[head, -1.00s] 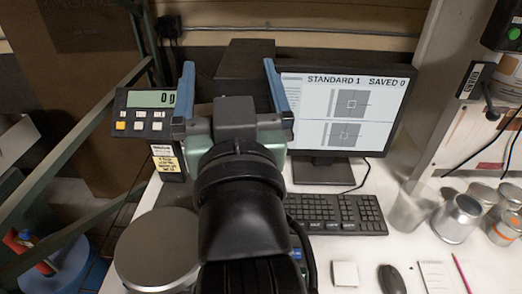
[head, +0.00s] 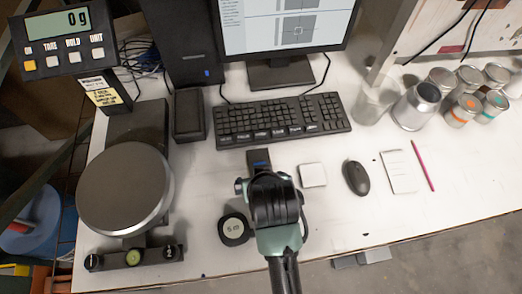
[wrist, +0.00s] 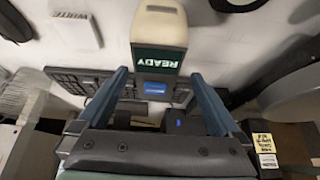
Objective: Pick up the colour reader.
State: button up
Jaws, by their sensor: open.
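The colour reader (wrist: 158,30) lies on the white desk, with a cream body and a dark green screen reading READY, upside down in the wrist view. Its dark far end with a blue mark (head: 260,160) shows in the head view; the rest is hidden behind my arm. My gripper (wrist: 158,75) is open and empty, its two blue fingers apart with the reader's end in line with the gap between them. I cannot tell whether the fingers are at the reader's height. In the head view the fingertips are hidden by my wrist.
A round black device (head: 233,228) lies close left of my arm, and a white tile (head: 312,175) close right. The keyboard (head: 280,119) is behind. A mouse (head: 356,177), notepad (head: 399,171) and several cans stand further right; the scale (head: 125,187) is left.

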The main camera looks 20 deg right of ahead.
jog(key=shift+w+d+r+p+x, duration=0.1)
jog(key=shift+p+x, duration=0.1)
jog(key=shift+x, duration=0.55)
jog(key=shift+w+d+r+p+x, duration=0.1)
jog(key=shift+d+p+x, duration=0.05)
jog(key=shift+x, duration=0.6)
jog(key=shift+w+d+p+x, duration=0.1)
jog(key=shift+p+x, duration=0.1)
jog(key=shift+x, duration=0.6)
jog(key=shift+w+d+f, duration=0.1)
jog(key=shift+w+f, duration=0.25)
jog(key=shift+f, duration=0.25)
grip_shut()
jog(key=shift+r, duration=0.1)
